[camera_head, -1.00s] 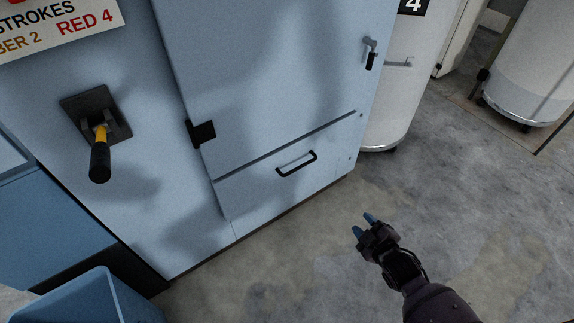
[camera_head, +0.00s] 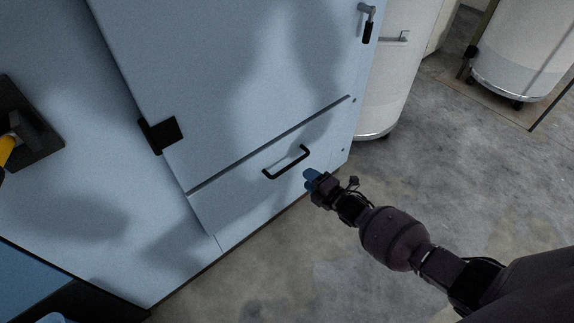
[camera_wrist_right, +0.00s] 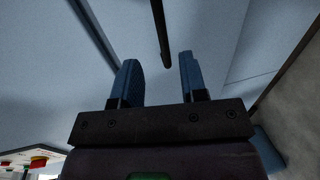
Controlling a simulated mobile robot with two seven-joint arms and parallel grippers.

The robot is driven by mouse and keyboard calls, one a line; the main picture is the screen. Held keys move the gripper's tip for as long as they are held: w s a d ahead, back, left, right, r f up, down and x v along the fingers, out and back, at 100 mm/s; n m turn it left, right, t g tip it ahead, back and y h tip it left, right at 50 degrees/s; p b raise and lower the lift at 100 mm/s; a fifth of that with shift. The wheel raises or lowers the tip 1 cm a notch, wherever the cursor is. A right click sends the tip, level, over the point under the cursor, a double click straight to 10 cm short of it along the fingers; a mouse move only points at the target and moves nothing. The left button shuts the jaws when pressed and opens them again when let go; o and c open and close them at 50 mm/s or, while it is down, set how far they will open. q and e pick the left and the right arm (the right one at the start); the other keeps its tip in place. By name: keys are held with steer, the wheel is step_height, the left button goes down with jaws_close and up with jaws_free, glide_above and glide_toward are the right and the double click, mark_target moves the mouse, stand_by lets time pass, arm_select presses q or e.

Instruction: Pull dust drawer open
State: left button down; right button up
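The dust drawer (camera_head: 250,190) is a pale blue front low in the machine cabinet, and it looks shut. Its black bar handle (camera_head: 286,162) slants across the middle of the drawer front. My right gripper (camera_head: 309,178) is just right of and below the handle in the head view, apart from it. In the right wrist view the two blue fingers (camera_wrist_right: 158,80) are spread with nothing between them. The handle (camera_wrist_right: 161,35) shows there beyond the fingertips, lined up with the gap. My left gripper is not in view.
The cabinet door (camera_head: 235,70) above has a black hinge (camera_head: 160,135) and a latch (camera_head: 367,24). A lever with a yellow shaft (camera_head: 8,150) is at the left edge. White cans (camera_head: 395,75) stand at the right. The concrete floor (camera_head: 470,170) before the drawer is clear.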

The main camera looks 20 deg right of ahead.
mark_target(290, 166)
steer(key=shift+b+x, duration=1.55)
steer(key=shift+x, duration=3.25)
jaws_close()
